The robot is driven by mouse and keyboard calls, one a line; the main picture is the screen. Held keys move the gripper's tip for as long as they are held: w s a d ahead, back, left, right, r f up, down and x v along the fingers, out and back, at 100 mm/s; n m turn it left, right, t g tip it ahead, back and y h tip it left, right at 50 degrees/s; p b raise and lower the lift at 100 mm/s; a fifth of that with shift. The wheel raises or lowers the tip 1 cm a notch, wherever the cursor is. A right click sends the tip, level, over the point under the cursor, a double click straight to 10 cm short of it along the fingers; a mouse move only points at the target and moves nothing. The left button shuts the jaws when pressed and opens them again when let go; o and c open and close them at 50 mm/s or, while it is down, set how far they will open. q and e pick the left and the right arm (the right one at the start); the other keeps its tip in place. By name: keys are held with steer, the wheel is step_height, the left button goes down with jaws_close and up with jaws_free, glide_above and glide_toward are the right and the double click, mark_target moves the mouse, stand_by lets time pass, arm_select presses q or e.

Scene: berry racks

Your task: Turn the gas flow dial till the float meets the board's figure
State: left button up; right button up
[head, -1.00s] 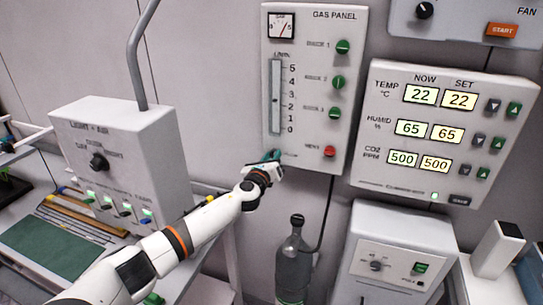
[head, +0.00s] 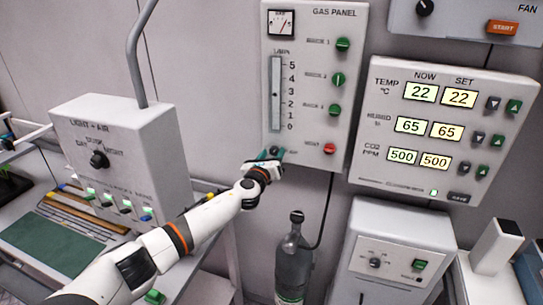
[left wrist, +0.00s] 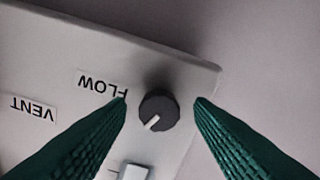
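The gas panel (head: 305,80) hangs on the wall, with an upright flow tube (head: 275,93) beside a scale from 0 to 5. I cannot make out the float's height clearly. The dark, round flow dial (left wrist: 158,110) has a white pointer aimed to the lower left in the left wrist view; the FLOW label (left wrist: 102,84) is beside it. My left gripper (head: 270,155) is at the panel's lower left corner. Its green fingers (left wrist: 160,125) stand apart on either side of the dial, with gaps visible. No board with a flow figure is clear. My right gripper is out of view.
Several green rack knobs (head: 339,79) and a red vent knob (head: 330,148) are on the panel. A climate display (head: 437,125) is at right. A grey gas bottle (head: 293,265) stands below, and a light box (head: 120,150) is at left.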

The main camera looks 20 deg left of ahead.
arm_select(q)
steer(key=shift+s, duration=0.7)
steer(key=s, duration=1)
steer(key=shift+s+a, duration=0.2)
steer(key=shift+s, duration=0.1)
